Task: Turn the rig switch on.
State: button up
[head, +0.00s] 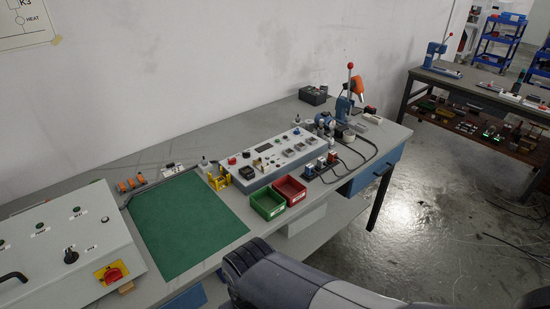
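A sloped grey control box (50,245) stands on the bench at the left, cut off by the picture edge. Its front carries a red rotary switch (112,273) on a yellow plate and a black selector knob (71,257). A long grey panel (262,160) with buttons and small meters lies in the middle of the bench. I cannot tell which control is the rig switch, nor read its setting. My arm (300,280) shows at the bottom, right of the control box; my gripper is not in view.
A green mat (185,222) lies bare between the box and the panel. Green (268,202) and red (290,189) bins sit at the bench's front edge. A lever press (346,103) and cables stand at the far end. Open floor lies to the right.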

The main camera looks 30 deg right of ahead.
aim_at(232, 162)
jog(key=i+l+z, duration=0.15)
jog(key=i+l, duration=0.65)
jog(key=i, duration=0.1)
